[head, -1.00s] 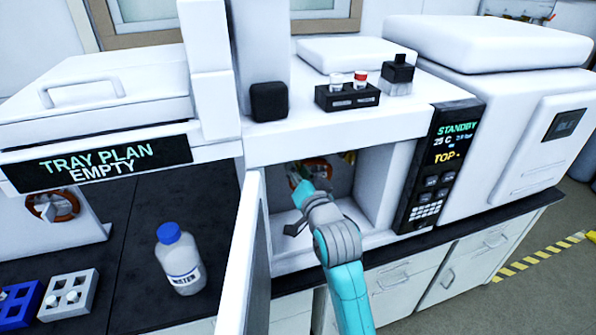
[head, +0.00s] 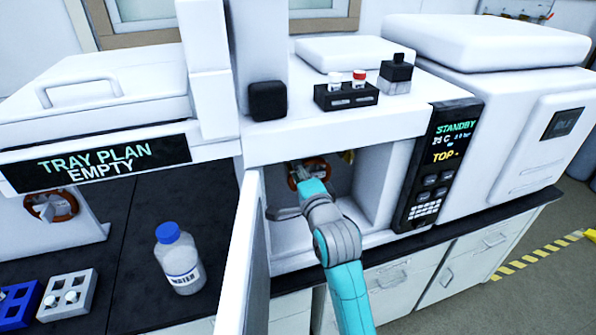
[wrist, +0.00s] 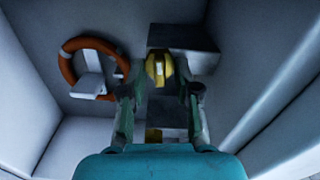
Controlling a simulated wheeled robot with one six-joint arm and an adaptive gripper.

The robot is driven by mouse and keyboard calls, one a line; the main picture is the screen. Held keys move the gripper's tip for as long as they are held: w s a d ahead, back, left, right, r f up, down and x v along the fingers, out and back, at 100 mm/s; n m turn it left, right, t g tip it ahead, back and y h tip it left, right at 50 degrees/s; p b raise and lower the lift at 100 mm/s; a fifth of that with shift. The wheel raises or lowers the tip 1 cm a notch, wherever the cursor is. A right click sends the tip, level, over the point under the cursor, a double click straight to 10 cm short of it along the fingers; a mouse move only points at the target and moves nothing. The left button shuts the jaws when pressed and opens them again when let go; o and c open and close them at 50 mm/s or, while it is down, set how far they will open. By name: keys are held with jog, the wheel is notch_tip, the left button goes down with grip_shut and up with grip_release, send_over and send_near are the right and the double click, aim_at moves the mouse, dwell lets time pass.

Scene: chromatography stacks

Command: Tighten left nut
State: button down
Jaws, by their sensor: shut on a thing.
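My gripper (head: 301,178) reaches into the open oven compartment (head: 372,185) in the head view. In the wrist view its two fingers (wrist: 160,80) are closed on either side of a yellow nut (wrist: 158,66), at the compartment's back. A second yellow piece (wrist: 153,135) shows lower down between the fingers, partly hidden. An orange-brown ring (wrist: 66,66) with a white holder (wrist: 90,82) is to the left of the gripper. In the head view the ring (head: 318,164) is partly covered by my gripper.
The oven door (head: 243,270) stands open to the left of my arm. The control panel (head: 436,170) reads STANDBY and TOP. Vials in a black rack (head: 346,97) stand above. A blue-capped bottle (head: 180,262) stands on the dark bench at left.

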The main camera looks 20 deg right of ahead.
jog(key=shift+f+m, duration=0.15)
jog(key=shift+m, duration=0.45)
jog(key=c, duration=1.2)
grip_release()
jog(key=shift+s, duration=0.1)
jog(key=s, duration=1.2)
